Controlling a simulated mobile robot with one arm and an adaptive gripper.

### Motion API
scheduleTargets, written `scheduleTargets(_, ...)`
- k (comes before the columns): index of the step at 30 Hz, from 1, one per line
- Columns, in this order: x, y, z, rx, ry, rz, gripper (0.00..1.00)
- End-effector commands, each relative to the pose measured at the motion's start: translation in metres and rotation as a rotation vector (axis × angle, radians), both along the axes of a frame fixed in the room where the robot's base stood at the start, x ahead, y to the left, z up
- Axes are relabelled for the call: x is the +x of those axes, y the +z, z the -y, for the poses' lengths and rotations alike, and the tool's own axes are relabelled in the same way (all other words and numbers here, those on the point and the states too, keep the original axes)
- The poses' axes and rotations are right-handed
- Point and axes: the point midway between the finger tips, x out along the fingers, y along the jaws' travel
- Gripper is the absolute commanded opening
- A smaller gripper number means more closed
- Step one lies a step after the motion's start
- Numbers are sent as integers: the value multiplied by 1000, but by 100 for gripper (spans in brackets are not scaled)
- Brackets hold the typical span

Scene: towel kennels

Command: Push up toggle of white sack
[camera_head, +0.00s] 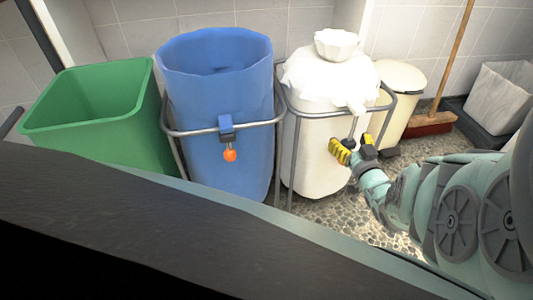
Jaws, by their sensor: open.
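The white sack (312,158) hangs upright in a grey metal frame right of centre, its gathered top closed and flared like a bowl (337,44). A small white piece (357,105), perhaps its toggle, hangs at the front by the frame rail. A thin grey cord or stem (352,126) runs down from it to between my fingers. My gripper (354,151), with yellow-padded fingers, is open just below this, in front of the sack's right side. I cannot tell whether the fingers touch anything; the lower end of the stem is partly hidden.
A blue sack (217,130) with a blue clip and orange ball (230,155) stands left of the white sack. A green bin (95,105) is further left. A cream bin (402,85), a broom (430,122) and a white basket (500,95) stand behind right. A dark edge (150,225) crosses the foreground.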

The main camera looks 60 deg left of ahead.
Motion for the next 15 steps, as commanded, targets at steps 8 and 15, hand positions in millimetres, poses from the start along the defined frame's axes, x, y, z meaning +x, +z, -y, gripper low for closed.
scheduleTargets(8, -1, 0, -4, 0, 4, 0, 73)
scheduleTargets(15, 0, 1, -3, 1, 3, 0, 59)
